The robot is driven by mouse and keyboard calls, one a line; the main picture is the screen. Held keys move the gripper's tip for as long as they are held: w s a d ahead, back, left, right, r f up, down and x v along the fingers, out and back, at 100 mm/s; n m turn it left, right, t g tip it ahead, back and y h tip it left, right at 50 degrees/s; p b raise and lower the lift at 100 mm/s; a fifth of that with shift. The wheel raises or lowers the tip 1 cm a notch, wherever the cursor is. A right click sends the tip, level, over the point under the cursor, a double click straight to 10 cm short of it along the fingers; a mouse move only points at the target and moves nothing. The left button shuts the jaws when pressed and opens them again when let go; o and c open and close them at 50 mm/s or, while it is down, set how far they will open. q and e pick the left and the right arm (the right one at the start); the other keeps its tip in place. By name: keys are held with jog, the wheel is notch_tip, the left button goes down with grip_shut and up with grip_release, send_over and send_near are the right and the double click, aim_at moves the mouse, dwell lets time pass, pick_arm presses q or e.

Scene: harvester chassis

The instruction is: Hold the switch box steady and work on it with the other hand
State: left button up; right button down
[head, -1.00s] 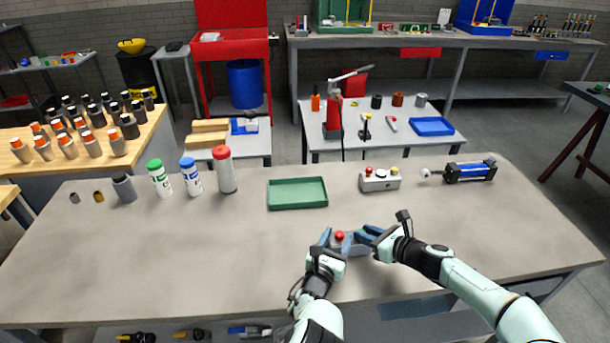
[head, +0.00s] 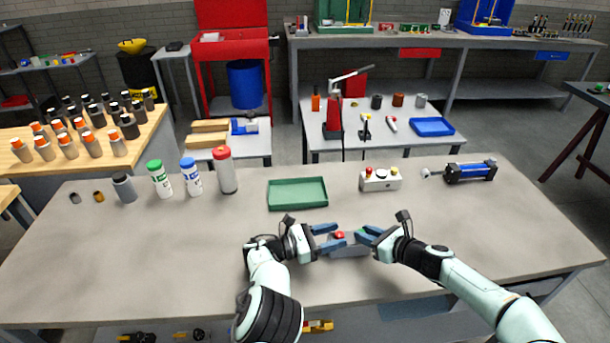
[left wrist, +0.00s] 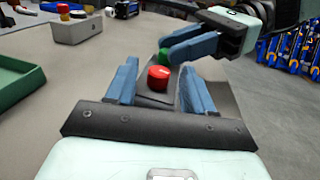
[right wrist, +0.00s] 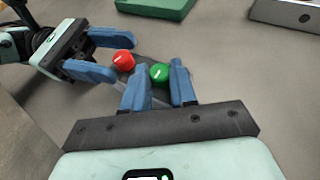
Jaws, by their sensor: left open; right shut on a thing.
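The switch box (head: 348,250) is a small grey box on the table near its front edge, with a red button (left wrist: 158,77) and a green button (right wrist: 160,73) on top. My right gripper (head: 366,237) is shut on the switch box at its green-button end, with one finger on each side. My left gripper (head: 327,238) is open at the other end, its fingertips on either side of the red button with gaps, as the left wrist view (left wrist: 152,85) shows. The fingers hide parts of the box.
A green tray (head: 297,194) lies behind the box. A pale control box (head: 380,181) with coloured buttons and a blue-black cylinder unit (head: 470,172) stand farther right. Several bottles (head: 191,176) stand at the back left.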

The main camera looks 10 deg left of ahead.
pick_arm(q)
jog(key=v, duration=1.1)
jog(key=shift+a, duration=0.2)
jog(key=shift+a+r, duration=0.1)
jog(key=shift+a, duration=0.25)
jog(key=w+t+y, duration=0.1)
jog(key=w, duration=0.2)
jog(key=w+n+t+y, duration=0.1)
jog(key=w+y, duration=0.1)
jog(key=w, duration=0.1)
jog(key=w+d+r+n+t+y, duration=0.1)
jog(key=w, duration=0.3)
jog(key=shift+w+t+y, duration=0.1)
jog(key=shift+t+y, duration=0.3)
jog(key=w+r+n+t+y, duration=0.2)
jog(key=w+r+n+y, duration=0.4)
jog(key=w+n+y, duration=0.2)
jog(key=shift+w+a+r+n+t+y, duration=0.35)
jog(key=shift+w+y, duration=0.8)
jog(key=shift+y, duration=0.45)
jog(key=shift+a, duration=0.1)
